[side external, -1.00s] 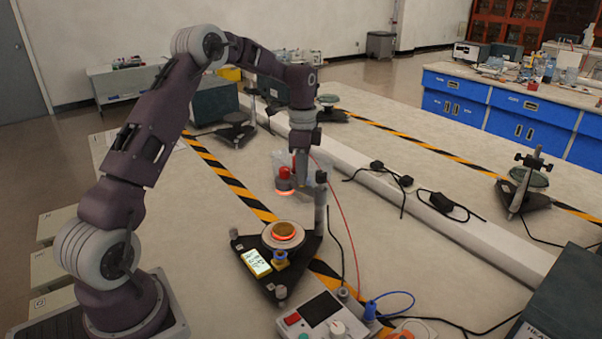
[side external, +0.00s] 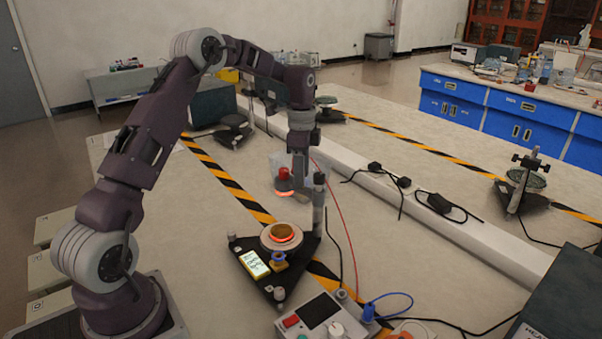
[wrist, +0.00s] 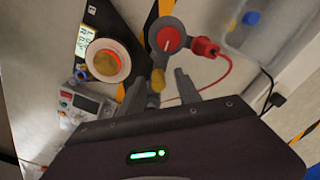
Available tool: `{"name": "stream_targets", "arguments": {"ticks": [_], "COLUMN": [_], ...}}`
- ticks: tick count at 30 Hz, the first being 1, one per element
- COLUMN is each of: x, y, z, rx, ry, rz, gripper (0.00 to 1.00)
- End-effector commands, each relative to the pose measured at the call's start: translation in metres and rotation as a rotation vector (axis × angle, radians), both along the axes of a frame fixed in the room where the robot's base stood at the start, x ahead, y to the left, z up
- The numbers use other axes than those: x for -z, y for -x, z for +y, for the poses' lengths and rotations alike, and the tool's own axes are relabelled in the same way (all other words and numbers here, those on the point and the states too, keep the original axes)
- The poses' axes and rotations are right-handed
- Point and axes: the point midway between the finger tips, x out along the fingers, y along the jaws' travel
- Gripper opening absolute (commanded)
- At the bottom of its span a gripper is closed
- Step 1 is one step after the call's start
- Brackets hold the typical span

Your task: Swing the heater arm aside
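The heater head (side external: 283,184), with a red cap and glowing orange underside, hangs near the upright post (side external: 319,205) of a black three-cornered stand (side external: 275,292). Below it is a round stage with a glowing ring and a brown disc (side external: 283,232). In the wrist view a grey ring with a red centre (wrist: 166,37) lies to the right of the stage (wrist: 104,62). My gripper (side external: 300,178) hides part of the heater arm.
A control box (side external: 318,314) stands in front of the stand, with a red cable (side external: 340,215) running past the post. A clear container (side external: 278,162) is behind the heater. A white cable channel (side external: 440,226) crosses the bench. The bench left of the stand is clear.

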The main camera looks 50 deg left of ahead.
Motion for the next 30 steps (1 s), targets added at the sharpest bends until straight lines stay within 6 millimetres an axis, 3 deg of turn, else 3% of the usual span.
{"name": "stream_targets", "arguments": {"ticks": [8,19,30], "x": [-0.001,-0.065,-0.07], "y": [0.001,0.0,0.001], "z": [0.0,0.001,0.0], "rx": [0.0,-0.001,0.0], "ry": [0.0,-0.002,0.0], "rz": [0.004,0.001,0.004], "gripper": [0.4,0.4,0.4]}}
